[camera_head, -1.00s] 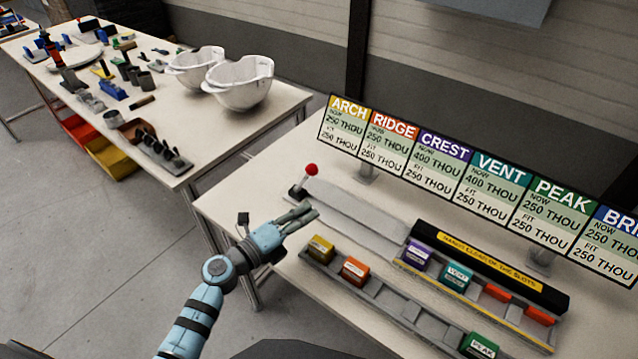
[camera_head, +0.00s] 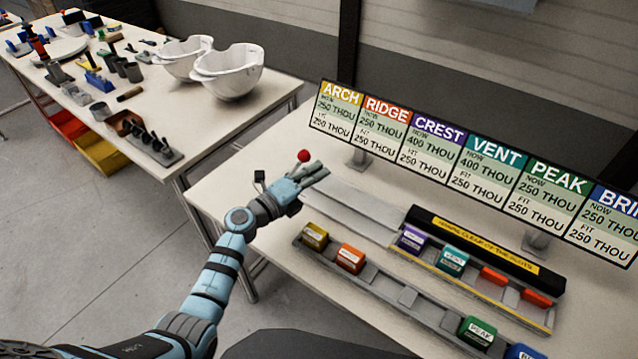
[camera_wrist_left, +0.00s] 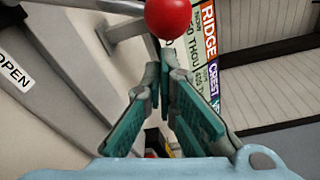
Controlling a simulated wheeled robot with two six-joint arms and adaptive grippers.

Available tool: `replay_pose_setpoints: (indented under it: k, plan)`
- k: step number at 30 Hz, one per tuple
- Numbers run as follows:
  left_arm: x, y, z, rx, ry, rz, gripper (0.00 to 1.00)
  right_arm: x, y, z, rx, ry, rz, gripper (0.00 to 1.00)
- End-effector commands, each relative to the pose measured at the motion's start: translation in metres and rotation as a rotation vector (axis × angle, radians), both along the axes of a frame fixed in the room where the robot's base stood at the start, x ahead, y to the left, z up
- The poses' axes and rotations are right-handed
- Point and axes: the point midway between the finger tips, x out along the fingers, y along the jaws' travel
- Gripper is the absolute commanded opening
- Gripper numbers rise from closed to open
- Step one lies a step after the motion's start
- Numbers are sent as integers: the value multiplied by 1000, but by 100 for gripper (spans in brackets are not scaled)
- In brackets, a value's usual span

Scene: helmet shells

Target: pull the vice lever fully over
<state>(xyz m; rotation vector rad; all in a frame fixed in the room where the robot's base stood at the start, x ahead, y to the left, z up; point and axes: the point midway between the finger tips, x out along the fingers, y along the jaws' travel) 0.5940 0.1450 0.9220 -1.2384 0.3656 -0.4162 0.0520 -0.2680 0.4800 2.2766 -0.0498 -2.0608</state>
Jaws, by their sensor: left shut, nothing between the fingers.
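The vice lever's red ball knob (camera_head: 304,156) shows just above my left gripper (camera_head: 318,173) in the head view, at the left end of the long grey vice bed (camera_head: 350,210). My arm and gripper hide the lever's base there. In the left wrist view the red knob (camera_wrist_left: 168,17) is large at the top, just beyond the fingertips, on a thin pale rod. My left gripper (camera_wrist_left: 165,75) is shut with nothing between its green-padded fingers. I cannot tell whether the fingers touch the lever. My right gripper is not in view.
A sign board (camera_head: 450,165) stands behind the vice. A slotted rack (camera_head: 385,285) with coloured blocks lies in front, beside a black guard bar (camera_head: 480,250). Another table (camera_head: 265,100) with white helmet shells (camera_head: 228,75) is at the back left. An OPEN label (camera_wrist_left: 14,72) shows at the wrist view's left.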

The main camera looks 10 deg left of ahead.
Motion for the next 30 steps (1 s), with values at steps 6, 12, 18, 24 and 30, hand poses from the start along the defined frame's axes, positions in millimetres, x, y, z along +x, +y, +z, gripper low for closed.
replay_pose_setpoints:
  k: [6, 12, 18, 24, 30]
  plan:
    - [1, 9, 3, -1, 0, 1, 0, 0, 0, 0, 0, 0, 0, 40]
    - [1, 12, 3, -2, 1, 1, 0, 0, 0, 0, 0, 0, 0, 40]
    - [1, 11, 5, -16, 6, 2, 0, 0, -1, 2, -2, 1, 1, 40]
    - [4, 14, 10, -64, 25, 0, 0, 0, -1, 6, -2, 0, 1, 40]
    - [6, 22, 17, -134, 54, 0, 0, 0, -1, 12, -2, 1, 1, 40]
